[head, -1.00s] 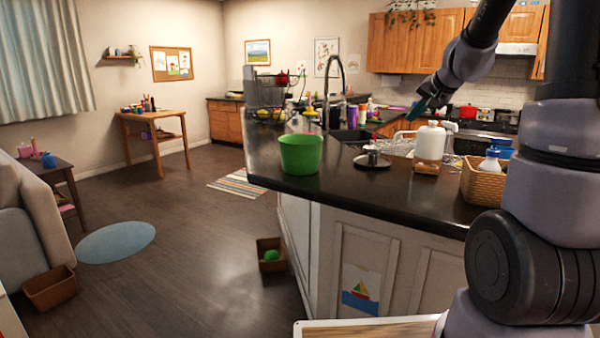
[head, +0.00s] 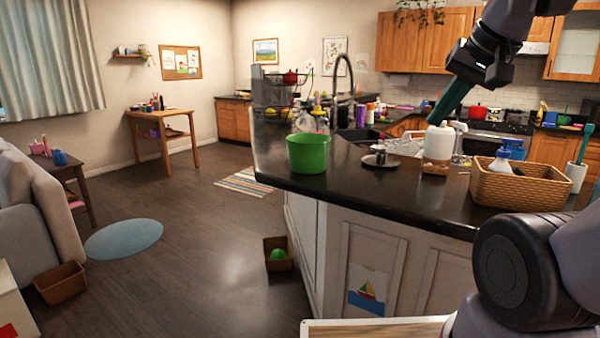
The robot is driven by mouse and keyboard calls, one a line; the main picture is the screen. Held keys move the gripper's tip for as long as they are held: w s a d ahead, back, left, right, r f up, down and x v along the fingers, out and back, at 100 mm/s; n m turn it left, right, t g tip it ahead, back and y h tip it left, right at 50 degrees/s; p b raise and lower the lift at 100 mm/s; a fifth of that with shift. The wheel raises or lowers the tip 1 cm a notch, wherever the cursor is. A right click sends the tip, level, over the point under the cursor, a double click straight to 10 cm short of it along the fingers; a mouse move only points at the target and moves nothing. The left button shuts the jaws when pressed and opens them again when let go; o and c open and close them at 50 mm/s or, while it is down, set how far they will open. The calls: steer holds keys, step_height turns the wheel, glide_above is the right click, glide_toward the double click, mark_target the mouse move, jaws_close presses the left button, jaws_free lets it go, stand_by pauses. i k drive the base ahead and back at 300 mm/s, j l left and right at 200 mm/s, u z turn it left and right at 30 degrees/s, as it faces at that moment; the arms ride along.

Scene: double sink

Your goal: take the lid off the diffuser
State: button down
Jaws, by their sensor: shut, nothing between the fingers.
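The white diffuser (head: 437,146) with a wooden base stands upright near the edge of the dark counter. It has a small narrower top, which seems to be its lid; its outline is small and partly overlapped by my gripper. My gripper (head: 436,121) has teal fingers pointing down and left. They are shut and empty, with the tips at or just above the diffuser's top. I cannot tell whether they touch it.
A green bucket (head: 308,153) and a small metal item on a round plate (head: 379,160) stand left of the diffuser. A wicker basket (head: 520,188) with bottles stands to the right. The sink and tap (head: 340,85) lie behind. The dark counter (head: 345,190) is bare in front.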

mark_target(442, 132)
steer(key=i+j+z, duration=0.45)
steer(key=j+z, duration=0.15)
steer(key=z, duration=0.15)
steer(key=i+j+z, duration=0.2)
steer(key=j+z, duration=0.15)
